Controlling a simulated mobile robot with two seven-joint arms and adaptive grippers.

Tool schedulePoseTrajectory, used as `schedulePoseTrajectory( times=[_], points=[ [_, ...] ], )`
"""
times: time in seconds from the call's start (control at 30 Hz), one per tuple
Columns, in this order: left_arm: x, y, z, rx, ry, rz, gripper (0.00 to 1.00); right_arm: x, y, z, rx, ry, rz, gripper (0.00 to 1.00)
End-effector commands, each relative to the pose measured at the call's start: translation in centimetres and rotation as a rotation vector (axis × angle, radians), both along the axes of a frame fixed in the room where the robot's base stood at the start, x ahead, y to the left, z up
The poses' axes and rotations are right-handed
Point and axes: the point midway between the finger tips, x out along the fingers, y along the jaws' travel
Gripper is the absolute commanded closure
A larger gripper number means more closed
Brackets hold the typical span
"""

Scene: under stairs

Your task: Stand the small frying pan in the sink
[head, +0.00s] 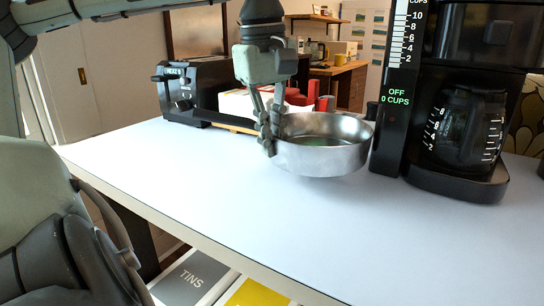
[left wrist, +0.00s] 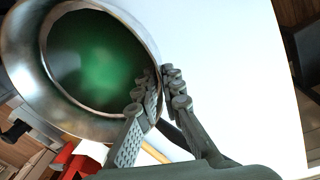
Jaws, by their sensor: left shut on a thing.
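The small frying pan (head: 325,155) is steel with a dark green inside, and sits roughly level at or just above the white counter. A black handle runs left from it, behind my fingers. My left gripper (head: 268,138) points down and is shut on the pan's rim and wall near the handle. In the left wrist view the pan (left wrist: 142,30) fills the upper left, with the fingers (left wrist: 160,95) on either side of its rim. I cannot tell whether the pan touches the counter. No sink is in view. My right gripper is not in view.
A coffee maker (head: 408,150) with a glass jug stands close to the pan's right. A black toaster (head: 185,95) and red items (head: 305,100) stand behind. The white counter (head: 190,170) is clear in front and at left. Bins, one marked TINS (head: 192,278), sit below its front edge.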

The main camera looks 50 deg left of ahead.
Motion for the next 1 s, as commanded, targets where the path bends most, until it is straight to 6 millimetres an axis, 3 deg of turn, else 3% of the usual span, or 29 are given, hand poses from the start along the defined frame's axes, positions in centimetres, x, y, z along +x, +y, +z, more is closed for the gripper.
schedulePoseTrajectory(
  times=[0.3,0.7,0.73,0.87,1.0],
  points=[
    [0.0,0.0,-3.7,-0.001,-0.002,-0.001,1.00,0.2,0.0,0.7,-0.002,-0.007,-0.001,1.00],
    [0.0,0.0,-4.1,0.000,-0.002,0.000,1.00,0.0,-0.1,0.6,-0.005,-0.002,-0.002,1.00],
    [-0.1,0.0,-4.1,-0.001,0.001,0.000,0.89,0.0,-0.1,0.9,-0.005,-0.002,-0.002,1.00],
    [-0.1,0.0,-4.1,-0.001,0.002,0.000,0.73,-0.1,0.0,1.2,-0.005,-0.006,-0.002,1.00],
    [-0.1,0.0,-4.1,-0.001,0.002,0.000,0.72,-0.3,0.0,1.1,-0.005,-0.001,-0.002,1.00]
  ],
)
